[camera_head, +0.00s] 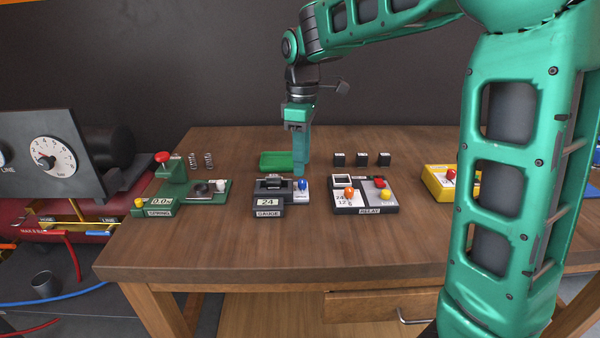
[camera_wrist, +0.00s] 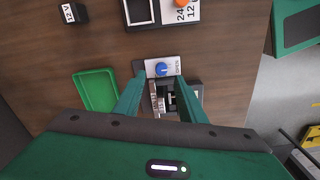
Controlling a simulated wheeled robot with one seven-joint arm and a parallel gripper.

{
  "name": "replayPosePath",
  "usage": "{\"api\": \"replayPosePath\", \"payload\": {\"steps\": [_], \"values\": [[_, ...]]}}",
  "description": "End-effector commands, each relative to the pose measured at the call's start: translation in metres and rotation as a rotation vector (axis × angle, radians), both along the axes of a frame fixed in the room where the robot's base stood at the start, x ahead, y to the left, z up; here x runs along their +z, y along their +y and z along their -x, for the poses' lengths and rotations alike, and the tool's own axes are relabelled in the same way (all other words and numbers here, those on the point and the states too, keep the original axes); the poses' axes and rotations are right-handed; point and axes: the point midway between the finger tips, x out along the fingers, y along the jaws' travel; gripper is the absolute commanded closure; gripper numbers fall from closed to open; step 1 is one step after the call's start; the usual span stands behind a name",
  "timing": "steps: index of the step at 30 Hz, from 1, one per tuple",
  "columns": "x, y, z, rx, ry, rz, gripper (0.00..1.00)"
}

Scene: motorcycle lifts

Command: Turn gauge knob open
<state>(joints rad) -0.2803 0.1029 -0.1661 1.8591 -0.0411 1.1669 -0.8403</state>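The gauge unit (camera_head: 268,206), a dark block labelled GAUGE with "24" on its front, stands on the wooden bench. Its blue knob (camera_head: 302,185) sits on a light plate on the unit's right side. In the wrist view the blue knob (camera_wrist: 162,69) lies just past the fingertips and between their lines, with OPEN printed beside it. My gripper (camera_head: 301,170) points down above the knob's side of the unit. In the wrist view my gripper (camera_wrist: 161,80) has its fingers apart with nothing held. Whether a finger touches the knob I cannot tell.
A green tray (camera_head: 274,167) lies behind the gauge. The relay unit (camera_head: 364,208) with coloured knobs stands to the right, several small black blocks behind it. The spring unit (camera_head: 180,208) stands left. A yellow unit (camera_head: 438,184) is farther right. The bench front is clear.

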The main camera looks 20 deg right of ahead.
Motion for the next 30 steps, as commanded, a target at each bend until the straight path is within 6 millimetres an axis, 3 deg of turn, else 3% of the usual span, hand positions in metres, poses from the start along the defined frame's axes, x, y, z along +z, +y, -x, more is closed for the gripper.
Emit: {"api": "replayPosePath", "payload": {"steps": [3,10,30], "values": [[0.023,0.000,-0.001,0.000,-0.003,-0.001,0.63],[0.050,0.000,-0.001,-0.001,-0.001,0.000,0.63],[0.055,0.000,-0.001,0.000,0.001,0.000,0.63]]}}
